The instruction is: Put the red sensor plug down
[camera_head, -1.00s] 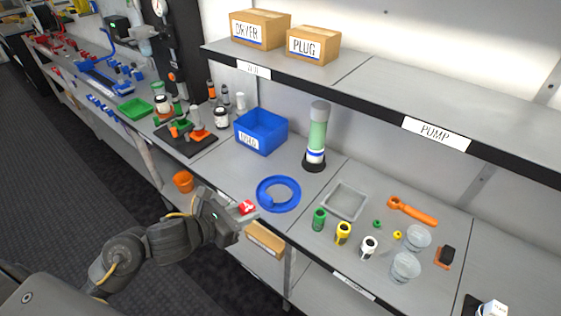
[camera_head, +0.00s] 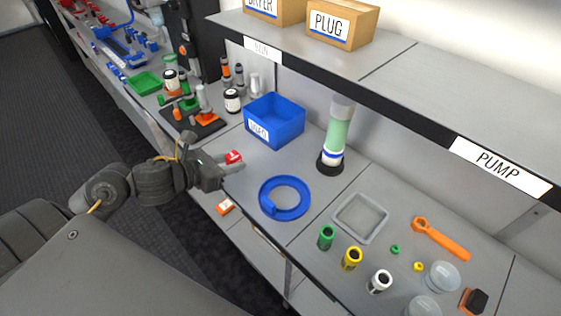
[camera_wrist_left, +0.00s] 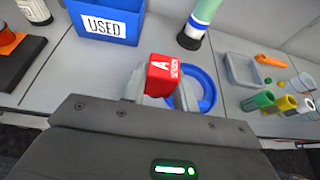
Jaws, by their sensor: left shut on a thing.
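The red sensor plug (camera_head: 233,157) is a small red block with a white "A" on it. It is between the fingers of my left gripper (camera_head: 228,160), which is shut on it above the front edge of the bench. In the left wrist view the plug (camera_wrist_left: 164,75) sits between the fingertips, with the bench behind it. Whether it touches the bench cannot be told. My right gripper is not in view.
A blue bin marked USED (camera_head: 275,120) stands behind the plug. A blue ring (camera_head: 264,203) lies to the right, near a grey tray (camera_head: 338,217) and green, yellow and white cylinders. Bare bench lies between bin and ring.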

